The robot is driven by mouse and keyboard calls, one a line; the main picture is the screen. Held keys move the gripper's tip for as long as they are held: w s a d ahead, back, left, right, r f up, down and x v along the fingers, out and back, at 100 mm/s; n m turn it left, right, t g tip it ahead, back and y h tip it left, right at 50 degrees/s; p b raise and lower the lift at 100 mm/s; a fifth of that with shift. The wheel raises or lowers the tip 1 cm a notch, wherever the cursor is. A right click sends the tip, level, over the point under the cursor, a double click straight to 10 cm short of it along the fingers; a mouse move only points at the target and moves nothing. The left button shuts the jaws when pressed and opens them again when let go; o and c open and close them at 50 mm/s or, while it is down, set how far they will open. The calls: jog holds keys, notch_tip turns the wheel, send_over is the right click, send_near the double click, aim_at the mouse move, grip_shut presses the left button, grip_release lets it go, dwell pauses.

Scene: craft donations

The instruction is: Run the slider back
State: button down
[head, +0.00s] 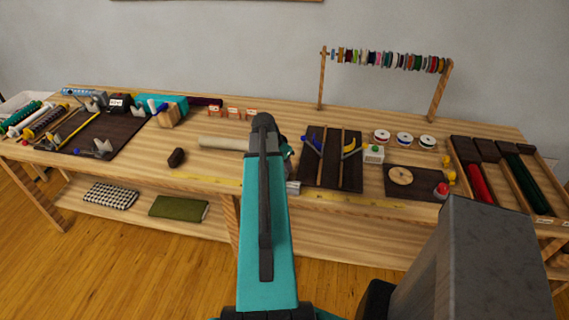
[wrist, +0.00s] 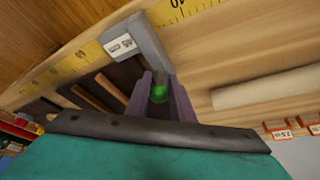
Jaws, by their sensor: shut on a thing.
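The slider (wrist: 146,40) is a grey bar with a white number label, lying across a yellow measuring tape (wrist: 75,68) at the table edge in the wrist view. My gripper (wrist: 158,79) has its two purplish fingers closed at the slider's near end, one on each side. A round green part (wrist: 158,93) shows between the fingers. In the head view a grey piece that looks like the slider (head: 293,187) shows just right of my teal arm. My arm hides most of the gripper there.
A dark board (head: 316,160) with wooden strips and tools lies right of my arm. Behind are small orange-white cards (head: 232,113). A spool rack (head: 390,60) stands at the back.

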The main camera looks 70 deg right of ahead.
jog(key=c, duration=1.7)
grip_release()
jog(key=shift+w+f, duration=0.1)
jog(key=shift+w, duration=0.2)
jog(key=shift+a, duration=0.1)
jog(key=shift+b+v, duration=1.55)
jog(key=shift+v, duration=5.35)
